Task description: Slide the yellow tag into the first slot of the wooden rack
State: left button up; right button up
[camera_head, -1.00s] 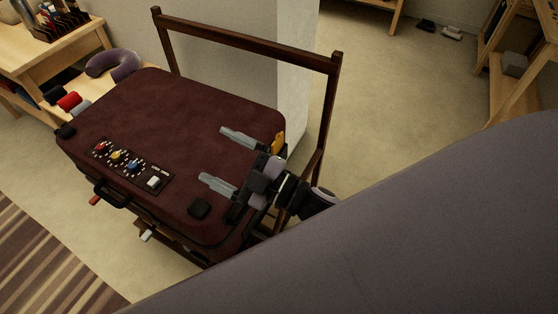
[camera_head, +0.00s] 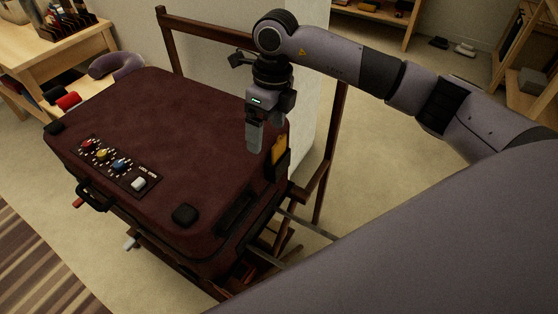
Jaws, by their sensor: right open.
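The yellow tag (camera_head: 279,149) sits upright at the right side of the maroon suitcase (camera_head: 170,135), in or against a dark holder there. My right gripper (camera_head: 254,142) points down just left of the tag, over the suitcase's right edge. It is open, with nothing seen between its fingers; they overlap in this view, and I cannot tell whether they touch the suitcase. The wooden rack (camera_head: 66,31), with several dark upright pieces, appears to be on the light wooden table at the top left. Its slots are too small to tell apart. My left gripper is out of view.
The suitcase lies on a dark wooden stand with a tall back rail (camera_head: 205,29). Dials and a switch are on a panel (camera_head: 118,166) on its lid. A grey neck pillow (camera_head: 117,65) lies at the left. A pale wall post stands behind the tag.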

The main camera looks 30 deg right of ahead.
aim_at(279, 141)
jog(key=shift+h, duration=0.7)
jog(key=d+f, duration=0.1)
jog(key=f, duration=0.3)
jog(key=d+f, duration=0.1)
jog(key=f, duration=0.1)
jog(key=shift+s+d+f, duration=0.1)
jog(key=shift+s+d, duration=0.05)
jog(key=shift+d, duration=0.2)
jog(key=c, duration=1.1)
